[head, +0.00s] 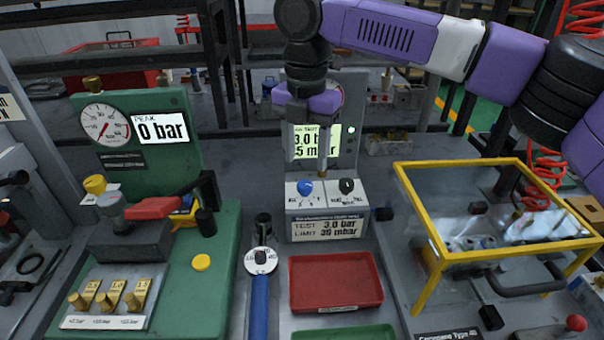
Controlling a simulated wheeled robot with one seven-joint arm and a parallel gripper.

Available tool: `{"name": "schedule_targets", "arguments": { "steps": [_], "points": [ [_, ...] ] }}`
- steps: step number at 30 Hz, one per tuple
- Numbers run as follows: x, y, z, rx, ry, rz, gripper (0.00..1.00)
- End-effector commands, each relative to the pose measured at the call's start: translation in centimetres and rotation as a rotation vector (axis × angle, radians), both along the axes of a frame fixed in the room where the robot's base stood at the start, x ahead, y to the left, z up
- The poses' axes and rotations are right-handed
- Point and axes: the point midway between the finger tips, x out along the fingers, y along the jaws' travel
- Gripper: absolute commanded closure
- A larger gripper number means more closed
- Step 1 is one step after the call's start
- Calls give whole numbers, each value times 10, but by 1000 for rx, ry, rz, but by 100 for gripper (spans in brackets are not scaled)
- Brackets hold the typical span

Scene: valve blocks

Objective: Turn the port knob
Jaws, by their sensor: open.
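A grey tester (354,140) stands at the middle back, with a lit display (300,143). Its sloping white front panel carries a blue knob (305,187) on the left and a dark knob (346,186) on the right. The small lettering is too blurred to tell which is the port knob. My gripper (322,152) points down in front of the display, above the two knobs and apart from them. It is open and empty. One finger shows as a grey upright bar over the display; the other cannot be made out clearly.
A yellow-framed clear guard (432,233) stands to the right. A red tray (335,281) lies in front of the tester, beside a blue-handled tool (260,295). A green gauge stand (172,165) reading 0 bar is on the left.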

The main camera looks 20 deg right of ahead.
Motion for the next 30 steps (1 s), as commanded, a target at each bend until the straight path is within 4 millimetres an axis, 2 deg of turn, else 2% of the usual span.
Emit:
{"name": "schedule_targets", "arguments": {
  "steps": [6,12,23,30],
  "points": [
    [-1,0,-36,1,1,0,48],
    [0,1,-57,2,-1,-1,48],
    [0,1,-61,2,-1,-1,48],
    [0,1,-61,3,-2,0,95]
  ]
}}
